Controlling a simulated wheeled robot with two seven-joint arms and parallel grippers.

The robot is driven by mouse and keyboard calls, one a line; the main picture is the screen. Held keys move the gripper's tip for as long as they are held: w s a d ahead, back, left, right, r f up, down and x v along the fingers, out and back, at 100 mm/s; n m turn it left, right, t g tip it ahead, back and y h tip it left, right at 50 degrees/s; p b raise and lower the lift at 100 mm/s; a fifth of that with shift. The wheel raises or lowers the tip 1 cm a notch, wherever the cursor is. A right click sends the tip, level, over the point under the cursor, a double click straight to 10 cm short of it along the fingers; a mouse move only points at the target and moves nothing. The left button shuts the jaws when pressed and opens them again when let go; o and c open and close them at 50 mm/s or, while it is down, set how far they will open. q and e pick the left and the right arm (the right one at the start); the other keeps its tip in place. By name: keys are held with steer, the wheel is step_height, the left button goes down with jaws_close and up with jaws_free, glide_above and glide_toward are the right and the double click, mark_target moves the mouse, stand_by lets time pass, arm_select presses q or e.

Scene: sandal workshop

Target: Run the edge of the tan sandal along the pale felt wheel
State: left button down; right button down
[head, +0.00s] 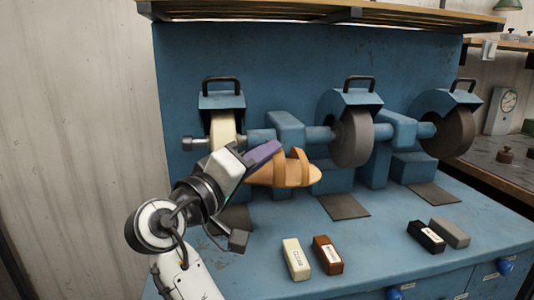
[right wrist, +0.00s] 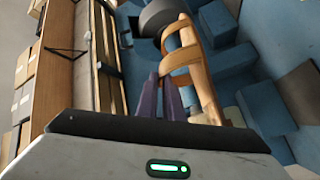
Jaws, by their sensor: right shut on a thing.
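The tan sandal (head: 301,173) has two straps and points to the right in the head view, in front of the blue machine. My right gripper (head: 266,152) has purple fingers and is shut on the sandal at its left end. The sandal also shows in the right wrist view (right wrist: 205,80), beyond the fingers (right wrist: 168,98). The pale felt wheel (head: 223,126) sits under the left hood, behind and left of the sandal. My gripper hides its lower part. I cannot see the sandal touching it. My left gripper is not in view.
A grey wheel (head: 353,137) and a dark brown wheel (head: 453,132) stand farther right on the same shaft. A cream block (head: 296,259), a brown block (head: 327,254), a black block (head: 426,236) and a grey block (head: 450,232) lie on the blue bench (head: 380,262). A shelf (head: 330,14) hangs above.

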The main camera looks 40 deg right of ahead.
steer(key=shift+w+a, duration=0.15)
steer(key=shift+a, duration=0.1)
steer(key=shift+w+a, duration=0.15)
steer(key=shift+a, duration=0.2)
steer(key=shift+w+a+r, duration=0.1)
steer(key=shift+w+a, duration=0.05)
steer(key=shift+a, duration=0.2)
steer(key=shift+w+a, duration=0.2)
steer(key=shift+a, duration=0.2)
steer(key=shift+a, duration=0.2)
stand_by(0.9)
steer(key=shift+w+a, duration=0.25)
steer(key=shift+a, duration=0.55)
steer(key=shift+w, duration=0.2)
stand_by(1.2)
steer(key=shift+w+a, duration=0.1)
steer(key=shift+a, duration=0.35)
steer(key=shift+w+a, duration=0.1)
steer(key=shift+a, duration=0.15)
